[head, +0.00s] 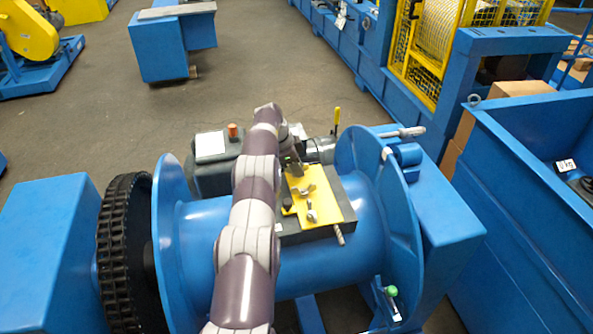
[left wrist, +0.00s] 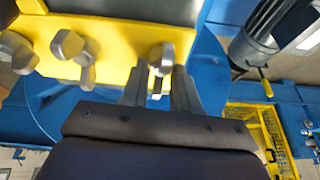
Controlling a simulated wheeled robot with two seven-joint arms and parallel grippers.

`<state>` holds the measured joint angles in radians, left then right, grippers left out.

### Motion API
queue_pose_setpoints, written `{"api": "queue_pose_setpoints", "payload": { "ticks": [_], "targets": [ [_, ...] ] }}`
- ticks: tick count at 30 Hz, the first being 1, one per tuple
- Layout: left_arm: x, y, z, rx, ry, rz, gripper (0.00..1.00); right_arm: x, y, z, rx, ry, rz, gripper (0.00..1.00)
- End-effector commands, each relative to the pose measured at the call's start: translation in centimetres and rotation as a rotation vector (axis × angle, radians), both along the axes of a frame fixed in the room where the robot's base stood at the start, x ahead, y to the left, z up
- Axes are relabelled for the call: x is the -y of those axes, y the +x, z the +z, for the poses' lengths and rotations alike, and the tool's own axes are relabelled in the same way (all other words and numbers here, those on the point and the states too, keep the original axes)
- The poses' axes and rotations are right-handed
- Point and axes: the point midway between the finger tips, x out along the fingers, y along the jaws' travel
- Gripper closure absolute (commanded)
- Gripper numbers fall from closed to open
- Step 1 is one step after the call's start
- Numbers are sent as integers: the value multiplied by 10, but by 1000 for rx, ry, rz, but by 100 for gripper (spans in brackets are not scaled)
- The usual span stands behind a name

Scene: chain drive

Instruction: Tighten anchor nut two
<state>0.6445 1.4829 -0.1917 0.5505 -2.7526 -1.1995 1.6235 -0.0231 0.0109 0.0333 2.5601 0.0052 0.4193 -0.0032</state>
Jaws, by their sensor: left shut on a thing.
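A yellow plate (head: 325,197) with grey bolts and nuts lies on a dark block (head: 338,195) on top of the blue drum. My left gripper (head: 289,165) is at the far-left edge of the plate, partly hidden by my own arm. In the left wrist view, my left gripper (left wrist: 160,72) has its fingers on both sides of a grey hex nut (left wrist: 160,54) at the plate (left wrist: 115,28) and is shut on it. Another nut (left wrist: 67,45) and a further one (left wrist: 15,52) stand to the left. No number is visible on the nuts. My right gripper is not in view.
The blue drum (head: 335,265) has a tall flange (head: 385,215) on its right and a chain wheel (head: 125,255) on its left. A grey motor (head: 320,148) stands behind. A blue bin (head: 530,170) is at the right. Open floor lies beyond.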

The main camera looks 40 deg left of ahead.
Motion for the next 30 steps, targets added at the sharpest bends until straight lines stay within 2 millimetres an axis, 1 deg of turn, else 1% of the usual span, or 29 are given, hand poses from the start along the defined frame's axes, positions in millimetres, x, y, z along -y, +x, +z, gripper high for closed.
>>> {"api": "queue_pose_setpoints", "payload": {
  "ticks": [3, 4, 5, 12, 14, 17, 20, 24, 27, 30],
  "targets": [
    [0, 0, 0, -1, -1, 1, 100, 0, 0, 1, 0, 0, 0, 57],
    [0, 0, 0, -1, -1, 1, 67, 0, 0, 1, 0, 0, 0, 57],
    [0, 0, 0, -1, -1, 1, 64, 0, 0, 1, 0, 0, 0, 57],
    [0, 0, 0, 0, -1, 2, 64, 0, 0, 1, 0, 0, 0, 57],
    [-1, -1, 3, 0, -1, 2, 64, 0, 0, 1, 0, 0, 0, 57],
    [-4, -5, 18, 1, 1, 4, 64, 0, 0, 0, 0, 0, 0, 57],
    [-10, -13, 41, 3, 2, 5, 64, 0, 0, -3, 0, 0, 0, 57],
    [-18, -25, 77, 2, 2, 3, 64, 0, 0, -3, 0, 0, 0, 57],
    [-22, -32, 98, 1, 2, 3, 64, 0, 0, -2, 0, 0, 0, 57],
    [-25, -36, 111, -1, 0, 2, 64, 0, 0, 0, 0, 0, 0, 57]
  ]
}}
